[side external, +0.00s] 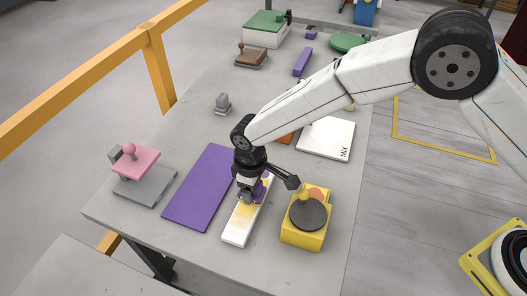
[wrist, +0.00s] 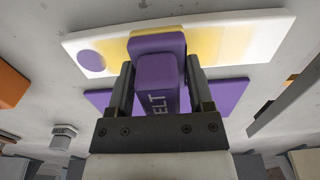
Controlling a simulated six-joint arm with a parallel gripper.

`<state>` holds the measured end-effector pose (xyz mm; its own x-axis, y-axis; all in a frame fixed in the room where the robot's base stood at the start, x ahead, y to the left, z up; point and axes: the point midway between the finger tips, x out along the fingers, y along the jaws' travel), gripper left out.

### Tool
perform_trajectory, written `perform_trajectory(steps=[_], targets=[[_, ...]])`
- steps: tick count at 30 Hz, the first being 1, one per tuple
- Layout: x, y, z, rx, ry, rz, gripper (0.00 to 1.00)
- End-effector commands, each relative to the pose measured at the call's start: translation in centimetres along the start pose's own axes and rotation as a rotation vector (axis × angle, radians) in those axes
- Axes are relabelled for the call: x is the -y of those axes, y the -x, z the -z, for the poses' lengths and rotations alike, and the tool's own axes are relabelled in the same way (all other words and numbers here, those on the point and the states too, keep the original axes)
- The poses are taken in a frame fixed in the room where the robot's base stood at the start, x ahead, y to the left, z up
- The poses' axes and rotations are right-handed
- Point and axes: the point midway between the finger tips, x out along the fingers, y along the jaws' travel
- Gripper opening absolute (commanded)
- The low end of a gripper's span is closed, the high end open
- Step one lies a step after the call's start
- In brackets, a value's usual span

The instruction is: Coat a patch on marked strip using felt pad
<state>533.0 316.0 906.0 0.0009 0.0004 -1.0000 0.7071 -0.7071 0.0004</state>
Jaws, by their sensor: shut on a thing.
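The marked strip (side external: 235,232) is a long white bar with yellow coating along part of it; it also shows in the wrist view (wrist: 265,40), with a purple round mark near its left end. My gripper (side external: 249,192) is shut on the purple felt pad (wrist: 156,72), which shows the letters "ELT" between the fingers in the wrist view. The pad is down at the strip over the yellow area. It looks to touch the strip, but its underside is hidden. A yellow pot (side external: 303,232) with a dark round lid stands just right of the strip.
A purple mat (side external: 198,190) lies left of the strip. A white plate marked "MIX" (side external: 326,140) and an orange piece (side external: 287,138) lie behind. A pink-topped stand (side external: 137,163) is at the left. Other items stand at the far end. The slab's front is clear.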

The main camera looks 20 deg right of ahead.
Motion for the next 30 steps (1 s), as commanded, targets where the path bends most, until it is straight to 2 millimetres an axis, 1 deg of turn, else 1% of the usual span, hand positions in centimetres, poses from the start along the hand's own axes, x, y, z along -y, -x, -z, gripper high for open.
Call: perform_trajectory(steps=[1, 6, 30], targets=[[0.6, 0.0, 0.0, 0.000, 0.003, 0.000, 0.20], [2.1, 0.0, 0.0, 0.000, 0.003, 0.000, 0.20], [9.2, 0.1, 0.0, 0.000, 0.002, 0.000, 0.20]])
